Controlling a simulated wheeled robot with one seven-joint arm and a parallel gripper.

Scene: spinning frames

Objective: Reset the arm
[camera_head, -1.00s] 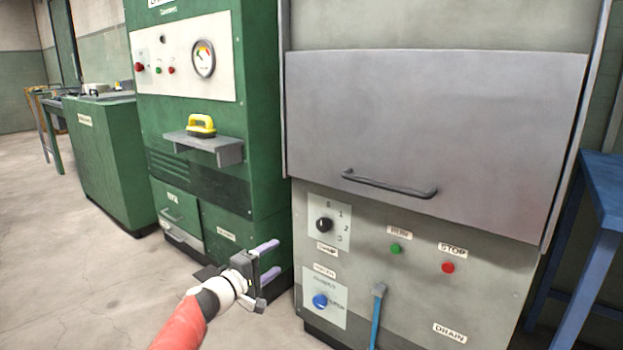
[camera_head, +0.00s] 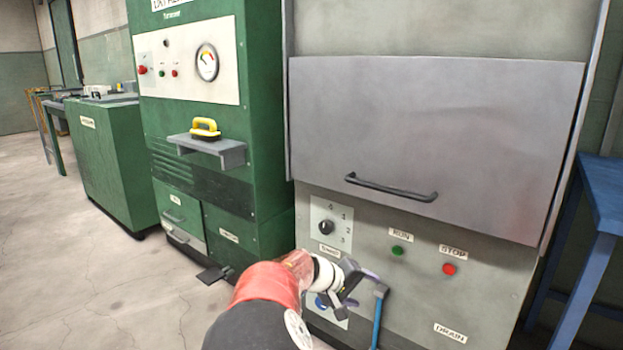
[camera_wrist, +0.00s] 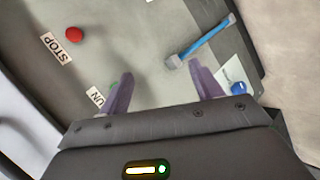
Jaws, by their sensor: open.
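My gripper (camera_head: 365,283) is in front of the lower panel of the grey machine (camera_head: 480,300), close to the blue lever and the blue knob. In the wrist view my gripper (camera_wrist: 165,92) shows two purple fingers spread apart with nothing between them. The red and black arm reaches up from the bottom of the head view. It covers part of the panel's lower left. The blue lever (camera_wrist: 205,40) lies beyond the fingers in the wrist view, and the blue knob (camera_wrist: 238,88) is by the right finger. I cannot tell whether anything touches.
The panel has a black dial (camera_head: 326,227), a green button (camera_head: 397,250) and a red button (camera_head: 449,269). A grey door with a handle (camera_head: 390,188) is above. A green machine (camera_head: 265,120) with a shelf (camera_head: 215,148) stands left. A blue table (camera_head: 605,190) is right. Floor at left is clear.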

